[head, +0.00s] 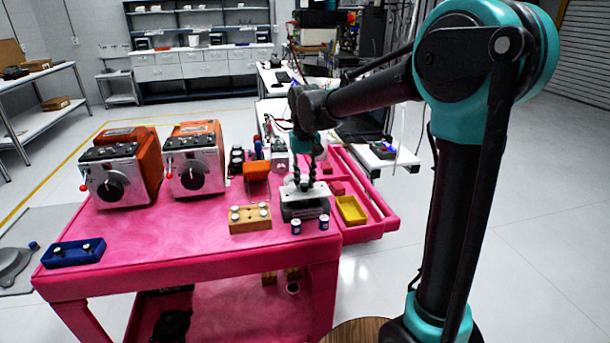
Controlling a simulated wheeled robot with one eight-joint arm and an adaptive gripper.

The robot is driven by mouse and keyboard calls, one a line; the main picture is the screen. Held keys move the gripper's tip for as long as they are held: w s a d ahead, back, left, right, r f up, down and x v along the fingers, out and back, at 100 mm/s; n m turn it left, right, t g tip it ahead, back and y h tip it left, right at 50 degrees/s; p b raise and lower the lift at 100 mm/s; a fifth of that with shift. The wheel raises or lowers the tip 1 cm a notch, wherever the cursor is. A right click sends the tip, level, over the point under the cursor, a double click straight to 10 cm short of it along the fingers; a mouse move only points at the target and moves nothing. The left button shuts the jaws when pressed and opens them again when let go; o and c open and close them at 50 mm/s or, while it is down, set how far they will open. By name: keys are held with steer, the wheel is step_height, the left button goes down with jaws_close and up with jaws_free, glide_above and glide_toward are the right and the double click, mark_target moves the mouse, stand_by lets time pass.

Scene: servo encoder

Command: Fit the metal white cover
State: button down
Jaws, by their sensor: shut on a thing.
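The white metal cover (316,190) is a flat pale plate near the right end of the pink table. My gripper (304,183) points down with its dark fingers shut on the cover from above. A dark grey block (303,212) stands directly under the cover. I cannot tell whether the cover rests on the block or is held just above it. The fingertips are small in this view, so the exact grip is hard to see.
On the pink table (190,238) are a wooden block with pegs (249,218), two small cylinders (296,224), a blue holder (73,252) and two orange machines (194,160). A yellow tray (350,210) lies at the right. The table's front middle is clear.

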steer(key=shift+f, duration=1)
steer(key=shift+f, duration=0.5)
steer(key=c, duration=1.2)
jaws_free()
steer(key=shift+c, duration=0.6)
steer(key=shift+r, duration=0.1)
